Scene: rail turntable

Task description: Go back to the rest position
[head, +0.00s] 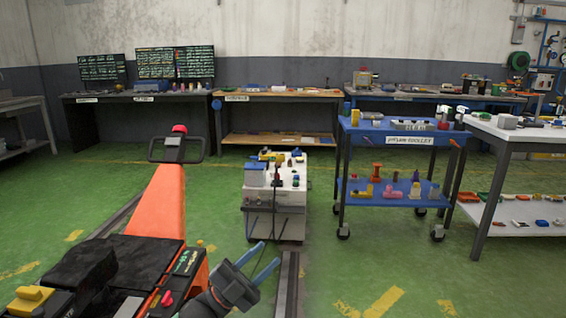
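My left gripper (267,254) is low in the head view, a little left of the middle. Its two blue fingers are spread apart with nothing visible between them, so it is open and empty. It is in front of a small white cart (275,222) and to the right of an orange machine with a black handle (157,212). My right gripper is not in view.
A floor rail (287,285) runs beside my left gripper. A blue two-shelf trolley (388,162) with tools and a white table (500,139) stand to the right. Benches line the back wall, one with a wooden top (277,94). Green floor lies open at the lower right.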

